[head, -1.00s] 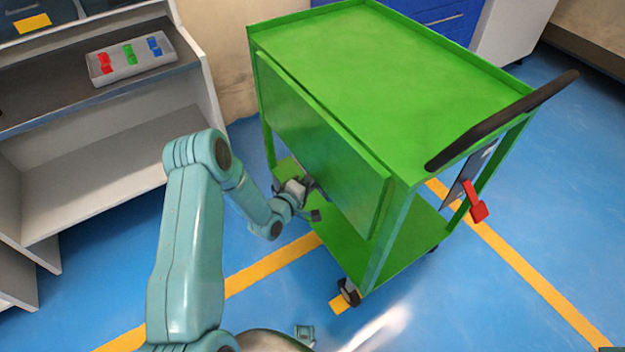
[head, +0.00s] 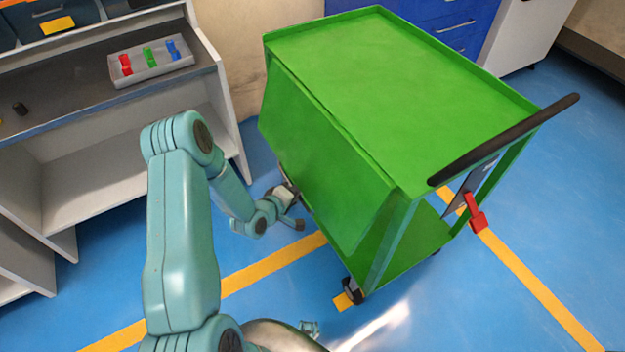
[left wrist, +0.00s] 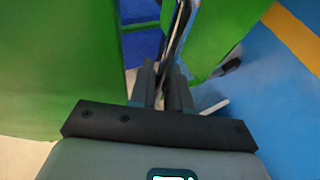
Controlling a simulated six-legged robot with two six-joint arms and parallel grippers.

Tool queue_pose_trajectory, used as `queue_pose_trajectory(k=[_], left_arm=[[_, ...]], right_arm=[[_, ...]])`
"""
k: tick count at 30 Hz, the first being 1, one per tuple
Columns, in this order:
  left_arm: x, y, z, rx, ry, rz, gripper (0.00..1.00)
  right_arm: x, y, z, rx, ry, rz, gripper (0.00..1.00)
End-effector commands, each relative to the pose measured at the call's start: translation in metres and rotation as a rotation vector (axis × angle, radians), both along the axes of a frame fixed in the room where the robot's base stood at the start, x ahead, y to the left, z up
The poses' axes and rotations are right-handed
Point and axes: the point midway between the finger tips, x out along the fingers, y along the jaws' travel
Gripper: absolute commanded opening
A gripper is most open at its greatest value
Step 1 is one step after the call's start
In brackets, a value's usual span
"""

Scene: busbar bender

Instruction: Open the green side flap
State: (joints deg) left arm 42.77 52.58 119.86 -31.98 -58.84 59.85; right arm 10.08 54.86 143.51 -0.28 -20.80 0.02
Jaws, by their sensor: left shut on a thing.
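The green side flap (head: 320,150) hangs on the long left side of the green cart (head: 400,90) in the head view. It is tilted, its lower edge standing out to the left, away from the cart's frame. My left gripper (head: 290,194) is at the flap's lower edge, towards the far end. In the left wrist view the fingers (left wrist: 164,88) are closed together around a thin edge, between green surfaces on both sides. The exact grip is partly hidden by the flap in the head view. My right gripper is not in view.
A grey shelf unit (head: 110,150) stands at the left, with a tray (head: 118,81) of coloured parts on it. The cart has a black push handle (head: 505,140) and a red lever (head: 475,213) at its right end. Blue floor is clear in front.

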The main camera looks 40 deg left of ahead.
Motion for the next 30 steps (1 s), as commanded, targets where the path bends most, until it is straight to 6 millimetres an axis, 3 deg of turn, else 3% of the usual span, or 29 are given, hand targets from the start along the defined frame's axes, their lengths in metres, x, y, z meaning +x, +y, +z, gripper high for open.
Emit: queue_pose_trajectory(k=[1, 8, 15, 27, 30], left_arm=[[-0.011, 0.006, 0.015, 0.016, 0.041, 0.005, 0.0], [-0.056, 0.024, 0.043, 0.099, 0.243, 0.003, 0.0], [-0.096, 0.04, 0.084, 0.186, 0.453, 0.003, 0.0], [-0.139, 0.057, 0.167, 0.326, 0.791, 0.001, 0.0], [-0.146, 0.061, 0.186, 0.33, 0.799, 0.001, 0.0]], right_arm=[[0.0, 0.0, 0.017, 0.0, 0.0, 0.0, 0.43], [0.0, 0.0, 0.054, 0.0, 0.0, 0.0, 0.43], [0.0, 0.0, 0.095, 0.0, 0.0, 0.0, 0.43], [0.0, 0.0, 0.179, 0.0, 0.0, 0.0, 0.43], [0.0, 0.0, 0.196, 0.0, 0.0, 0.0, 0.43]])
